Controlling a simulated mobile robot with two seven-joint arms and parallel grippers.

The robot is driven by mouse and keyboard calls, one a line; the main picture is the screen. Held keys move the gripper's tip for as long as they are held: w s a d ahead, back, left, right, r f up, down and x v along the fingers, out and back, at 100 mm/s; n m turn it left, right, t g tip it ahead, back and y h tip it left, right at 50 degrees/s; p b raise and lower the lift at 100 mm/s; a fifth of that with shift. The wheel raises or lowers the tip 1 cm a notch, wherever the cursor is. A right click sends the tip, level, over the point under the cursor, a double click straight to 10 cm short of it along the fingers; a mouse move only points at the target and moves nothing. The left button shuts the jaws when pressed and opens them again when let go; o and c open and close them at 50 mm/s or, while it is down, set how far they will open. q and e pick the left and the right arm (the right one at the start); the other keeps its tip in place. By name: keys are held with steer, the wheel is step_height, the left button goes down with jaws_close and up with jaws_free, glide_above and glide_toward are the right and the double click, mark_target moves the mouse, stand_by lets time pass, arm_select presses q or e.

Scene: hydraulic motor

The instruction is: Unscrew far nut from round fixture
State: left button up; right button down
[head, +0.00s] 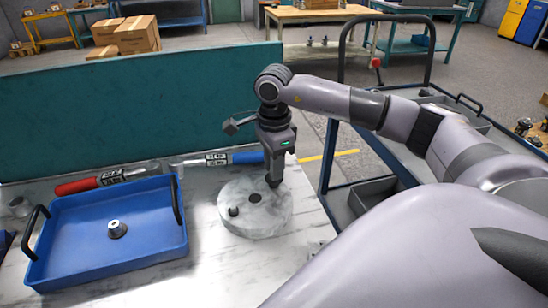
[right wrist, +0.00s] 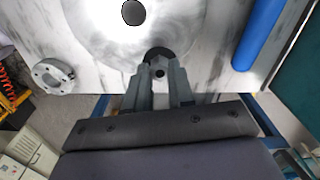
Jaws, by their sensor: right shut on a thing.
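The round fixture (head: 255,222) is a pale marbled disc on the table, with a dark central hole; it also shows in the right wrist view (right wrist: 100,30). A dark nut (head: 233,211) stands on its left side. My right gripper (head: 274,183) points down at the fixture's far right part. In the right wrist view its fingers (right wrist: 160,78) are shut on a dark round nut (right wrist: 159,54) near the disc's edge. In the head view the fingers mostly hide this nut. My left gripper is not in view.
A blue tray (head: 70,265) with black handles stands left, holding a small metal part (head: 117,229). Red-handled (head: 77,186) and blue-handled (head: 248,157) tools lie behind it. A teal panel (head: 130,115) rises at the back. A metal flange (right wrist: 53,76) lies near the table edge.

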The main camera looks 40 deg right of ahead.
steer(key=shift+n, duration=1)
steer(key=shift+r, duration=0.15)
steer(key=shift+r+p, duration=1.55)
steer(key=shift+r, duration=0.45)
